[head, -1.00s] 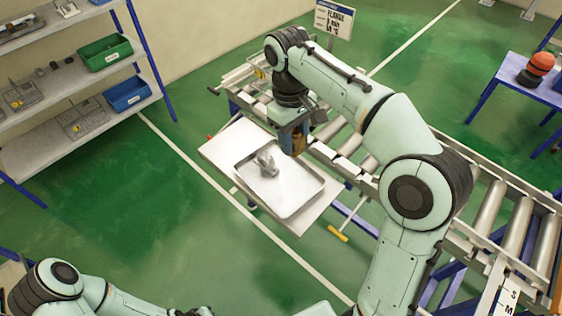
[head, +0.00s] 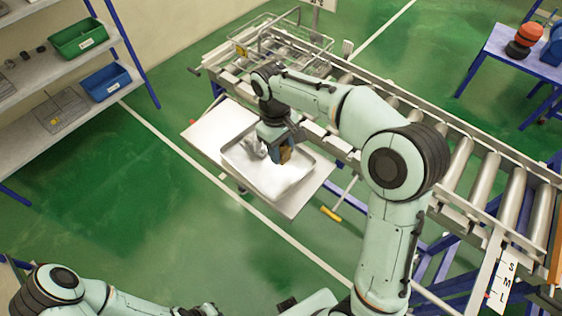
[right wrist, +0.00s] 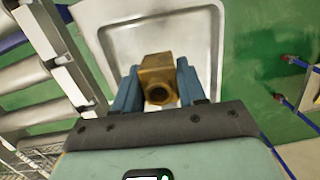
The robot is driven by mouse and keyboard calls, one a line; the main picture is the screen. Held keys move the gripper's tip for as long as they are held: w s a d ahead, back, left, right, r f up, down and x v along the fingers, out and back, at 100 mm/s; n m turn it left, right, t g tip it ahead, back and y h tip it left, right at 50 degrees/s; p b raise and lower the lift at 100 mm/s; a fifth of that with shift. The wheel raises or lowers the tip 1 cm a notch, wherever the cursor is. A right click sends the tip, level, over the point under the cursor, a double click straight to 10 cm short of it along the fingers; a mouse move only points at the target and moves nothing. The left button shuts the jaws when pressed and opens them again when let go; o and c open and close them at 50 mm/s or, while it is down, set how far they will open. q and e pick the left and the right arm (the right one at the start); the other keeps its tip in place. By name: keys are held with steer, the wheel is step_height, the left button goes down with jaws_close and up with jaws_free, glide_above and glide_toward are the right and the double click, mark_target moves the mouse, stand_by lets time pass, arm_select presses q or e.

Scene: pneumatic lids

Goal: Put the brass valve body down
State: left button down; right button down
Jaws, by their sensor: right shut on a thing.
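The brass valve body (right wrist: 158,75) is a golden-brown block with a round opening, held between the blue fingers of my right gripper (right wrist: 158,88) in the right wrist view. In the head view the brass valve body (head: 286,153) shows below my right gripper (head: 279,143), over the grey metal tray (head: 305,186). I cannot tell whether it touches the tray floor. A grey metal part (head: 251,147) is in the tray, just left of the gripper. My left arm shows at the lower left, but its fingers are not in view.
The tray sits on a pale side shelf (head: 207,131) beside the roller conveyor (head: 455,160). A wire basket (head: 285,45) stands on the conveyor's far end. A rack with a green bin (head: 80,38) and a blue bin (head: 106,82) is at the left. Open floor lies between.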

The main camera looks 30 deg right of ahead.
arm_select(q)
steer(key=shift+s+f+b, duration=0.35)
steer(key=shift+f, duration=0.1)
arm_select(e)
steer(key=shift+f, duration=2.8)
arm_select(q)
steer(key=shift+f, duration=0.1)
arm_select(e)
steer(key=shift+f, duration=0.1)
steer(key=c, duration=0.6)
jaws_free()
steer(key=shift+c, duration=0.2)
steer(key=r, duration=0.3)
steer(key=w+r+p, duration=0.1)
steer(key=r, duration=0.3)
steer(key=r+p, duration=0.1)
steer(key=r, duration=0.3)
steer(key=shift+w+a, duration=0.2)
steer(key=shift+w, duration=0.1)
steer(key=shift+r, duration=0.5)
arm_select(q)
steer(key=w+r, duration=0.2)
steer(key=r, duration=0.1)
steer(key=shift+w+r, duration=0.1)
steer(key=shift+w, duration=0.3)
